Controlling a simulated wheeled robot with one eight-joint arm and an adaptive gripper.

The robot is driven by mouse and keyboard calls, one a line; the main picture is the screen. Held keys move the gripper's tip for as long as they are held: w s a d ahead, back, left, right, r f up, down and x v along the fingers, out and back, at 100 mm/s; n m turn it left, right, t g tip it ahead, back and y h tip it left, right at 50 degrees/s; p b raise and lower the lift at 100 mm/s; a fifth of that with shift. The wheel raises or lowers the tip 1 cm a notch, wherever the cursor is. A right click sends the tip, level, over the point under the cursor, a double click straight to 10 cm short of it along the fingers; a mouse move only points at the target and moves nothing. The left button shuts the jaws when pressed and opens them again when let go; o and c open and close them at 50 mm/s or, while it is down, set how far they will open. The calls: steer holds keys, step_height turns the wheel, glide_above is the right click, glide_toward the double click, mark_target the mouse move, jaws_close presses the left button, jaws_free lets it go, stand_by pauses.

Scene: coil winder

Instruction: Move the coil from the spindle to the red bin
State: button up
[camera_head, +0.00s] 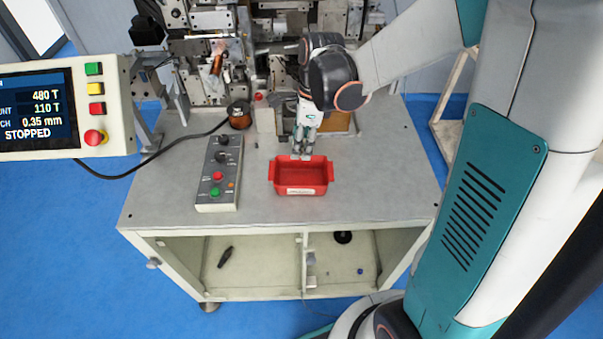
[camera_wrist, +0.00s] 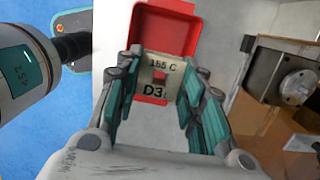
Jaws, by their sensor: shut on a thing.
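The coil (camera_wrist: 158,80) shows in the wrist view as a pale square flange marked "155 C" and "D3", with a dark reddish square at its middle. My gripper (camera_wrist: 156,92) is shut on it, with teal finger pads on both sides. In the head view my gripper (camera_head: 302,150) points down at the back edge of the red bin (camera_head: 300,191), and the coil is hard to make out there. The bin also shows beyond the coil in the wrist view (camera_wrist: 168,28); its inside looks empty in the head view. A grey shaft end, likely the spindle (camera_wrist: 298,84), is bare at the right.
A control box (camera_head: 218,173) with knobs and buttons stands left of the bin. A copper wire spool (camera_head: 239,115) and the winder machinery are behind. A screen panel (camera_head: 68,108) reads STOPPED. The grey tabletop (camera_head: 385,185) right of the bin is clear.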

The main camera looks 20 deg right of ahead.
mark_target(300, 182)
step_height(300, 182, down, 12)
steer(key=shift+f+b, duration=0.25)
steer(key=shift+b, duration=0.95)
steer(key=shift+r, duration=0.1)
steer(key=o, duration=0.4)
steer(key=shift+f, duration=0.2)
steer(key=shift+o, duration=0.6)
steer(key=shift+r, duration=0.15)
